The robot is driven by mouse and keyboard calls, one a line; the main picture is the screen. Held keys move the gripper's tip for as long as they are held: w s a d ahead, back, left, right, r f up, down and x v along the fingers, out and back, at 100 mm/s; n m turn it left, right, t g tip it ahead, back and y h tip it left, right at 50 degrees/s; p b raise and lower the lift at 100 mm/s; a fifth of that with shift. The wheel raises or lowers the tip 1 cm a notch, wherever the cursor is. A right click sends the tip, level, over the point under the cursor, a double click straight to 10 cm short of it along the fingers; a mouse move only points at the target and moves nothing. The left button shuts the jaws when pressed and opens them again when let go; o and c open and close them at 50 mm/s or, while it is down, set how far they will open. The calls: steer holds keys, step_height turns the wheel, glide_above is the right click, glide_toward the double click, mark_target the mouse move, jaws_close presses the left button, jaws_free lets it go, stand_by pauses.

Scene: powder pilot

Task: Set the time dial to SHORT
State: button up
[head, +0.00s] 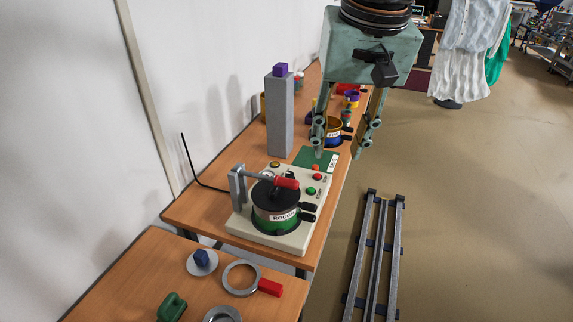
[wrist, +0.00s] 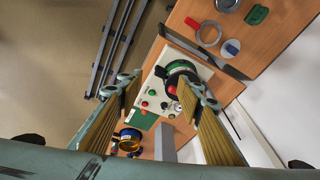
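A cream machine (head: 238,222) stands on the wooden table; it also shows in the wrist view (wrist: 197,62). A green and black pot (head: 275,213) with a white label sits on it under a red-handled lever (head: 286,183). A small pale round part, perhaps the time dial (wrist: 172,90), shows on the panel between my fingers in the wrist view. Its setting is too small to read, and in the head view the lever and pot partly hide that area. My gripper (head: 338,153) is open and empty, above and behind the machine, apart from it.
A grey column (head: 280,118) with a purple cube stands behind the machine. A green card (head: 310,157) and a blue-yellow pot (head: 334,131) lie farther back. A red-handled ring (head: 240,278) and a green object (head: 172,306) lie on the near table. Floor rails (head: 380,255) run at right.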

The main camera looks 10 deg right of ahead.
steer(key=w+m+p, duration=0.2)
steer(key=w+p, duration=0.3)
steer(key=w, duration=0.8)
steer(key=m+g+p, duration=0.3)
steer(key=m+p, duration=0.1)
steer(key=p, duration=1)
glide_above(290, 174)
step_height(290, 174, down, 23)
steer(key=shift+w+f, duration=0.1)
steer(key=shift+f, duration=0.45)
steer(key=shift+f+p, duration=0.1)
steer(key=shift+p, duration=0.2)
steer(key=shift+f+p, duration=0.95)
steer(key=shift+f, duration=5.8)
steer(key=shift+c, duration=0.7)
steer(key=c, duration=0.7)
